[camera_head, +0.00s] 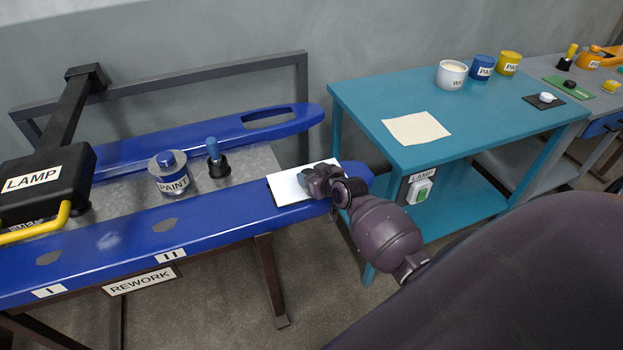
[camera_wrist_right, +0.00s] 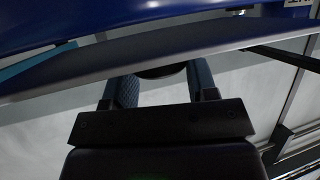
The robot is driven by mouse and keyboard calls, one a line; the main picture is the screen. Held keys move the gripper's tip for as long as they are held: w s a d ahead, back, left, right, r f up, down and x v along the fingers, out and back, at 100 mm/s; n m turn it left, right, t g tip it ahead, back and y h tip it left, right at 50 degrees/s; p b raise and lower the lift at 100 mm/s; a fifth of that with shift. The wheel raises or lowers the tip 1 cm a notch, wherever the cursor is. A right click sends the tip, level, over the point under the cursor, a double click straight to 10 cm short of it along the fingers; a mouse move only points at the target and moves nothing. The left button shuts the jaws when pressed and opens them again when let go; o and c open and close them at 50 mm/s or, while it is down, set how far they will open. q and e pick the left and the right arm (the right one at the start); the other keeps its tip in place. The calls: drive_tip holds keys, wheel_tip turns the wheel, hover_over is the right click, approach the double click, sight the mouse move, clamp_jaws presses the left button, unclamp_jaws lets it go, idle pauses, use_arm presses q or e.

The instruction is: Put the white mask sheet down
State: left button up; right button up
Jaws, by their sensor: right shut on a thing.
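The white mask sheet (camera_head: 285,188) shows flat over the right end of the near blue fork beam (camera_head: 215,222) in the head view. My right gripper (camera_head: 311,180) is shut on its right part and hides some of it. In the right wrist view, the sheet (camera_wrist_right: 150,68) is a thin, nearly edge-on band at the fingers of my right gripper (camera_wrist_right: 163,88), with the blue beam (camera_wrist_right: 130,14) close above it in the picture. I cannot tell whether the sheet touches the beam. My left gripper is not in view.
A cream sheet (camera_head: 416,128) lies on the teal table (camera_head: 375,104), with a white pot (camera_head: 452,75), a blue pot (camera_head: 482,67) and a yellow pot (camera_head: 509,63) behind. A paint can (camera_head: 168,174) and blue-handled tool (camera_head: 215,158) stand between the blue beams. A black lamp (camera_head: 45,180) overhangs the left.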

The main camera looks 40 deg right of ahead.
wheel_tip(320, 180, up, 18)
drive_tip(key=p, duration=0.2)
drive_tip(key=shift+r, duration=0.25)
drive_tip(key=s+a, duration=0.6)
drive_tip(key=a, duration=0.2)
drive_tip(key=s+a, duration=0.5)
drive_tip(key=a, duration=0.4)
drive_tip(key=shift+s+r, duration=0.3)
drive_tip(key=shift+s, duration=0.05)
drive_tip(key=shift+a, duration=0.1)
